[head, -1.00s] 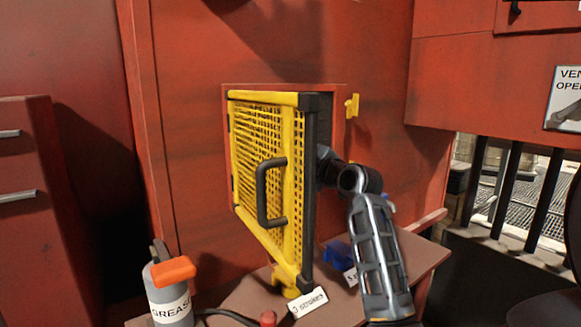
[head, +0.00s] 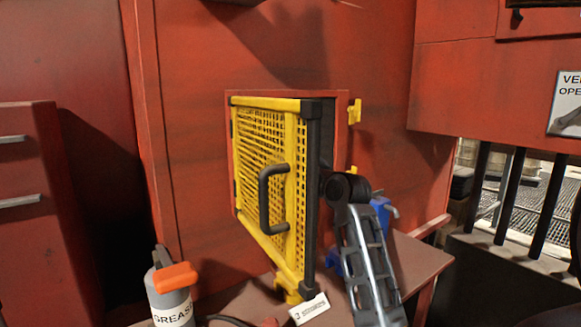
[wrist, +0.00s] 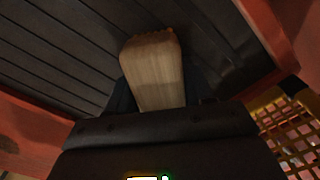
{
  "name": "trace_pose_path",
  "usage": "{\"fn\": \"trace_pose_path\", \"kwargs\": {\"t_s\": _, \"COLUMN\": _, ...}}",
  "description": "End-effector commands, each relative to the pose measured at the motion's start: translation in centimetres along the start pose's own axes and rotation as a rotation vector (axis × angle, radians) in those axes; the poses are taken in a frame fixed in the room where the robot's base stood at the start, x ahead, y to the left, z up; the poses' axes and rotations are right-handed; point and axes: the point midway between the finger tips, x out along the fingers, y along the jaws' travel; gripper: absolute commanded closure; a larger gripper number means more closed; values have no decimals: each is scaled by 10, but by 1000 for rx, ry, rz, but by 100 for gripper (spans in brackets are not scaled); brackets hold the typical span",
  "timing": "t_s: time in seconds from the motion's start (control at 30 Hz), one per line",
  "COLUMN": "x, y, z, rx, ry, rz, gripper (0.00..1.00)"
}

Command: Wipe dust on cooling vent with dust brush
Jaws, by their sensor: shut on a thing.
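My gripper (wrist: 158,95) is shut on the pale wooden body of the dust brush (wrist: 154,70), which shows in the wrist view. The brush's far end is against or just in front of the dark slatted cooling vent (wrist: 60,50); I cannot tell if it touches. In the head view, the yellow mesh door (head: 262,165) with a black handle stands swung open in front of the vent recess. It hides my gripper, the brush and the vent there.
The mesh door also shows at the right in the wrist view (wrist: 292,130). A grease bottle (head: 170,295) with an orange top stands at lower left. A blue thing (head: 381,208) is partly behind my arm. A small white tag (head: 309,309) lies on the brown shelf (head: 425,262).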

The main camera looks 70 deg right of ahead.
Motion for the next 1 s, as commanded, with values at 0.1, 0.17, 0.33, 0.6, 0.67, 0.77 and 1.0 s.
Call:
{"fn": "trace_pose_path", "kwargs": {"t_s": 0.1, "x": 2, "y": -4, "z": -3, "rx": 1, "ry": 7, "rz": -9, "gripper": 77}}
{"fn": "trace_pose_path", "kwargs": {"t_s": 0.17, "x": 1, "y": -4, "z": -3, "rx": 1, "ry": 7, "rz": -9, "gripper": 77}}
{"fn": "trace_pose_path", "kwargs": {"t_s": 0.33, "x": -12, "y": -4, "z": -2, "rx": 1, "ry": 4, "rz": -7, "gripper": 77}}
{"fn": "trace_pose_path", "kwargs": {"t_s": 0.6, "x": -37, "y": -2, "z": 0, "rx": 1, "ry": 2, "rz": -4, "gripper": 77}}
{"fn": "trace_pose_path", "kwargs": {"t_s": 0.67, "x": -43, "y": -2, "z": -1, "rx": 1, "ry": 2, "rz": -3, "gripper": 77}}
{"fn": "trace_pose_path", "kwargs": {"t_s": 0.77, "x": -51, "y": -2, "z": 0, "rx": 1, "ry": 1, "rz": -3, "gripper": 77}}
{"fn": "trace_pose_path", "kwargs": {"t_s": 1.0, "x": -60, "y": -1, "z": 0, "rx": 1, "ry": 2, "rz": -2, "gripper": 77}}
